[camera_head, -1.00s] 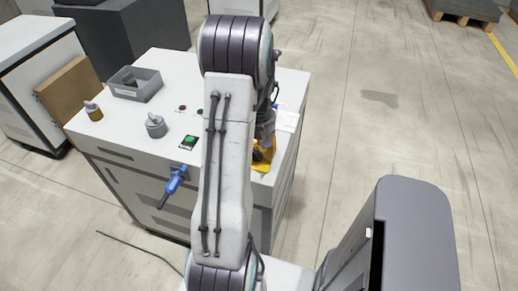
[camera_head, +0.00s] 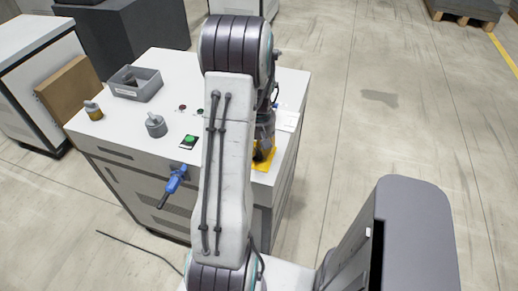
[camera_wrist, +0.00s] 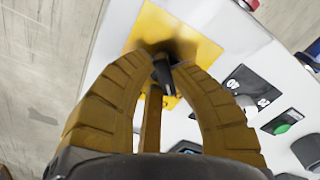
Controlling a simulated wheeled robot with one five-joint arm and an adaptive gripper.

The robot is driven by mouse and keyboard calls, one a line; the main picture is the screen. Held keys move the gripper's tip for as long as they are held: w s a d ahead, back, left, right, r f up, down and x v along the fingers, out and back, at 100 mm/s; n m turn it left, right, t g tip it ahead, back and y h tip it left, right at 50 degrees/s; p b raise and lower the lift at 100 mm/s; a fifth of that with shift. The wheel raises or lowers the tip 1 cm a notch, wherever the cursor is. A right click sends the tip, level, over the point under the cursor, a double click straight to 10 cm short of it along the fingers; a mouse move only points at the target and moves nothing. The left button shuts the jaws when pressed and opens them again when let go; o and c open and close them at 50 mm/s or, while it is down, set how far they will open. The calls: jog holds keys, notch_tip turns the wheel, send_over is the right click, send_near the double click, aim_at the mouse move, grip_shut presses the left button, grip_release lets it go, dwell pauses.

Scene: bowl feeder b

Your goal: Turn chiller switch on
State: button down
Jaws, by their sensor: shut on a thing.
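The switch I take for the chiller switch shows in the wrist view as a dark handle (camera_wrist: 162,72) on a square yellow plate (camera_wrist: 195,32). My gripper (camera_wrist: 160,62) has its ribbed yellow-brown fingers around this handle, with the fingertips closed on it. The plate's middle is in shadow, so the handle's base is hard to see. In the head view the yellow plate (camera_head: 264,163) lies at the front right of the white cabinet top. The gripper body stands over it there, and my arm hides much of this area. I cannot tell the handle's turned position.
On the white cabinet (camera_head: 160,65) stand a grey bin (camera_head: 136,84), a grey knob (camera_head: 156,125), a brown-based knob (camera_head: 93,111) and a green button (camera_head: 189,141). A blue plug (camera_head: 174,181) sticks out of the front.

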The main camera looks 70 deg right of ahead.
dwell(0.3)
jog(key=m+b, duration=0.2)
jog(key=m, duration=0.2)
jog(key=shift+s+f, duration=0.1)
jog(key=shift+f, duration=0.05)
jog(key=m+b, duration=0.1)
jog(key=m, duration=0.3)
jog(key=shift+a, duration=0.2)
jog(key=m+b, duration=0.1)
jog(key=m, duration=0.4)
jog(key=shift+a+b, duration=0.1)
jog(key=shift+b, duration=0.2)
jog(key=m, duration=0.4)
jog(key=shift+a+m+b, duration=0.1)
jog(key=shift+m+b, duration=0.2)
jog(key=shift+b, duration=0.1)
jog(key=shift+m, duration=0.3)
jog(key=c, duration=1.1)
grip_release()
jog(key=shift+o, duration=0.2)
